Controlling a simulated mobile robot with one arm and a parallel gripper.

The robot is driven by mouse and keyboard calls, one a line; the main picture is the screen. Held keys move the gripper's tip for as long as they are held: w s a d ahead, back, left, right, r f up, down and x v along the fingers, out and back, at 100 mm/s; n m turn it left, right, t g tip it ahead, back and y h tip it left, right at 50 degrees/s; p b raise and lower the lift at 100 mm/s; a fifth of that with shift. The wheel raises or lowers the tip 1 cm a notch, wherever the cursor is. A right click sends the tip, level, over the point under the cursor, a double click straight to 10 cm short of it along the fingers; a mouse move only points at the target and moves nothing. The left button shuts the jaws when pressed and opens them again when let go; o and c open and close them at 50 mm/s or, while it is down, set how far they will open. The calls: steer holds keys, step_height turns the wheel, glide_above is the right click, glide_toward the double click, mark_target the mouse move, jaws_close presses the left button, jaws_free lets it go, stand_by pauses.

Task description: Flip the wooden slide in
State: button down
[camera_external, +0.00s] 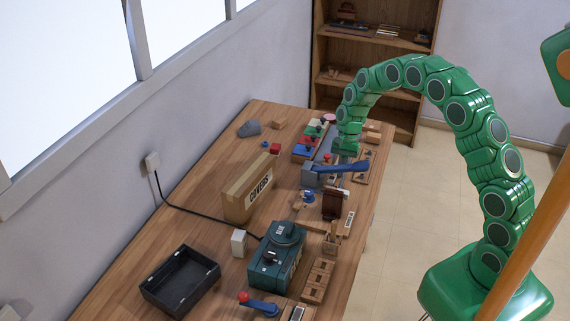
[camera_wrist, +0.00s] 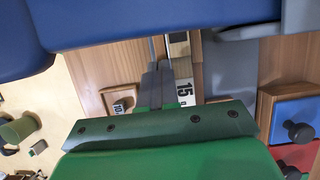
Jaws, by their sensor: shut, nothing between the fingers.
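My gripper (camera_external: 341,160) hangs over the right side of the wooden table, close to the blue lever (camera_external: 350,167) on a grey block (camera_external: 311,177). In the wrist view my gripper (camera_wrist: 158,72) shows two grey fingers shut together with nothing between them. A wooden strip with a "15" label (camera_wrist: 184,93) lies just right of the fingers. The large blue lever crosses the top of the wrist view (camera_wrist: 150,22). I cannot tell for certain which piece is the wooden slide; the strip is partly hidden by the fingers and lever. Contact with it cannot be told.
The wooden table (camera_external: 130,265) holds a "COVERS" carton (camera_external: 248,190), a teal machine (camera_external: 277,262), a black tray (camera_external: 180,280) and a dark brown block (camera_external: 332,205). Coloured boxes (camera_external: 305,152) stand beyond the grey block. A small wooden box (camera_wrist: 121,100) is left of the fingers.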

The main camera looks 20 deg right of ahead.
steer(key=shift+w+d+f, duration=0.15)
steer(key=shift+d, duration=0.25)
steer(key=w+d, duration=0.2)
steer(key=shift+w+d+r, duration=0.15)
steer(key=shift+w+r, duration=0.15)
steer(key=shift+r, duration=0.1)
steer(key=v, duration=0.9)
steer(key=shift+r, duration=0.25)
